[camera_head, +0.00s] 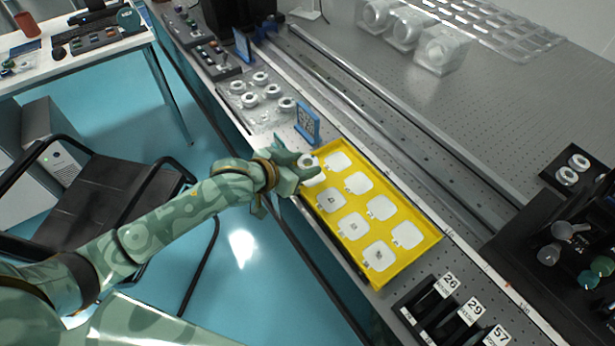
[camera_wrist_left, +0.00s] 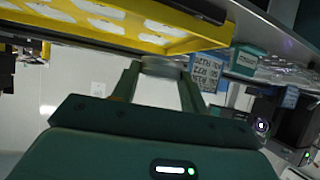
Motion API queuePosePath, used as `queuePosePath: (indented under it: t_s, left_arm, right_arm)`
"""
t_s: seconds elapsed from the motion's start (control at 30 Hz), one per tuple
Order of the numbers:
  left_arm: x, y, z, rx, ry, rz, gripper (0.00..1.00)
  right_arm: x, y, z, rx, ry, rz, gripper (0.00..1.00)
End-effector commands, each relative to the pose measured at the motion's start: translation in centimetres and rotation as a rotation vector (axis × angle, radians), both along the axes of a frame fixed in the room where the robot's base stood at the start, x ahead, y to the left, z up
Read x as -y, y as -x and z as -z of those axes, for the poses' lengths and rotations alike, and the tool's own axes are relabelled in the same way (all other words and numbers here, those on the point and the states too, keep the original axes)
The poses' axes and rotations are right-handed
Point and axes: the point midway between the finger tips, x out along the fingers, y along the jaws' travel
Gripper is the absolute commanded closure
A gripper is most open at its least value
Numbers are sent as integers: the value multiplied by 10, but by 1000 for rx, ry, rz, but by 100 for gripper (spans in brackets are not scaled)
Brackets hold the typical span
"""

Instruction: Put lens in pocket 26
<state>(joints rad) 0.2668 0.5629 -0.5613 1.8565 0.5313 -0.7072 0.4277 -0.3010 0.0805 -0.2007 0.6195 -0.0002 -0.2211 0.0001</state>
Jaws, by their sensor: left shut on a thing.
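My left gripper (camera_head: 301,168) is at the upper left corner of the yellow tray (camera_head: 411,265). It is shut on a small round lens (camera_head: 309,164), pale and ring-like. In the left wrist view the lens (camera_wrist_left: 160,67) sits between the two fingertips of the left gripper (camera_wrist_left: 160,78), with the yellow tray (camera_wrist_left: 190,43) beyond it. A black holder (camera_head: 408,309) at the lower right has slots labelled 26 (camera_head: 450,281), 29 and 57. My right gripper is not in view.
A blue tag stand (camera_head: 307,122) stands close to the gripper. A long rail (camera_head: 400,130) runs along the right. A black chair (camera_head: 90,180) stands at the left.

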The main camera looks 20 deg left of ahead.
Motion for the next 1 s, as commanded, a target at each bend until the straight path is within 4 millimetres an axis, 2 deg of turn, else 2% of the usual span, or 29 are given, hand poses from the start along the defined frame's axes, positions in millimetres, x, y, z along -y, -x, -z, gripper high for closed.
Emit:
queuePosePath:
  t_s: [0.17,0.37,0.73,0.77,0.8,1.0]
  left_arm:
    - [4,-8,11,0,1,0,79]
    - [6,-10,46,-4,-1,1,79]
    - [6,-10,46,0,-1,0,79]
    - [6,-10,46,1,0,0,51]
    - [6,-10,46,1,0,0,47]
    - [6,-10,43,2,-1,1,47]
  right_arm:
    - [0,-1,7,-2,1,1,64]
    - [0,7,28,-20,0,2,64]
    - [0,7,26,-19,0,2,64]
    - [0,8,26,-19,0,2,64]
    - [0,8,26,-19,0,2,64]
    - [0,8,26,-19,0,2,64]
